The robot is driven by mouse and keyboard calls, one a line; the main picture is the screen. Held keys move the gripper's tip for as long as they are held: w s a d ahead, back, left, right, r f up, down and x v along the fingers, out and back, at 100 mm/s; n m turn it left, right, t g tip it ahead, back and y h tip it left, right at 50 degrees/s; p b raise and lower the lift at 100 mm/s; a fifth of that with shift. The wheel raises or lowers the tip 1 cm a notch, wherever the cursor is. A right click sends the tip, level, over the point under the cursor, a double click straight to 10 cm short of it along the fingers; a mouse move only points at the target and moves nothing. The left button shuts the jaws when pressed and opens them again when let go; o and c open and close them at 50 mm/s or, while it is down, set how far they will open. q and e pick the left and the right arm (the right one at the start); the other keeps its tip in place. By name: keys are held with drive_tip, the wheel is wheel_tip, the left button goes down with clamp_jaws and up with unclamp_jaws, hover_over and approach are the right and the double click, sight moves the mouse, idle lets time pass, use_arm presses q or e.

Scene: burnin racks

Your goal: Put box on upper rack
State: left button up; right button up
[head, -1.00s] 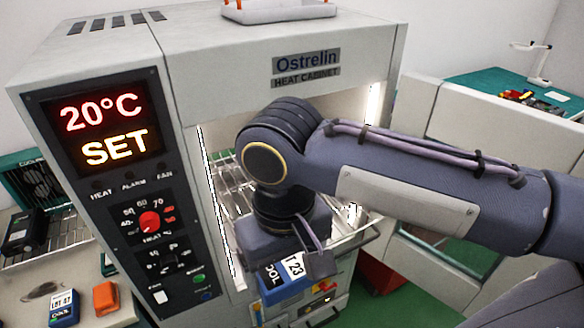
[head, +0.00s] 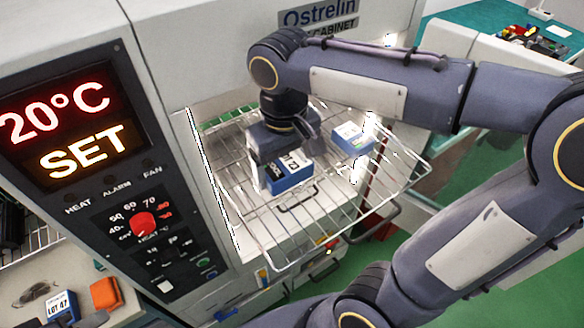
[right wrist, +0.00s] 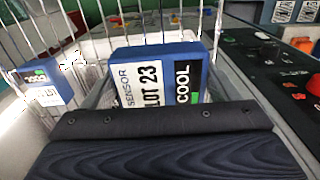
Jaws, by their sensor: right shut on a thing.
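My right gripper (head: 284,156) is shut on a blue box with a white label (head: 290,172), inside the heat cabinet's front opening. The held box is over a wire rack (head: 335,222) that sticks out of the cabinet. I cannot tell whether the box touches the wires. A second blue and white box (head: 352,137) is on the rack to the right; it also shows in the right wrist view (right wrist: 42,88).
The cabinet's control panel (head: 125,170) shows 20°C SET and stands left of the opening. A LOT 47 box (head: 61,306) and an orange object (head: 105,293) lie on a bench at lower left.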

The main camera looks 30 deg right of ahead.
sight(291, 167)
drive_tip(key=w+d+f, duration=0.1)
drive_tip(key=f, duration=0.2)
drive_tip(key=w+d+f, duration=0.1)
drive_tip(key=f, duration=0.1)
drive_tip(key=shift+w+d, duration=0.35)
drive_tip(key=shift+w+d+f, duration=0.15)
drive_tip(key=shift+f, duration=1.6)
drive_tip(key=shift+f, duration=0.1)
drive_tip(key=shift+f, duration=0.15)
drive_tip(key=o, duration=1)
wheel_tip(291, 167, up, 12)
drive_tip(key=shift+r, duration=0.1)
drive_tip(key=shift+s, duration=0.25)
drive_tip(key=s+f+m+t+y, duration=0.1)
drive_tip(key=s+f+t, duration=0.1)
drive_tip(key=s, duration=0.2)
drive_tip(key=s+f+t+y, duration=0.1)
drive_tip(key=s+f, duration=0.2)
drive_tip(key=s, duration=0.1)
drive_tip(key=s+a+f+m+t+y, duration=0.1)
drive_tip(key=s+f+t, duration=0.1)
drive_tip(key=s+f, duration=0.1)
drive_tip(key=shift+s+m+t+y, duration=0.3)
drive_tip(key=shift+s+y, duration=0.1)
drive_tip(key=shift+s, duration=0.1)
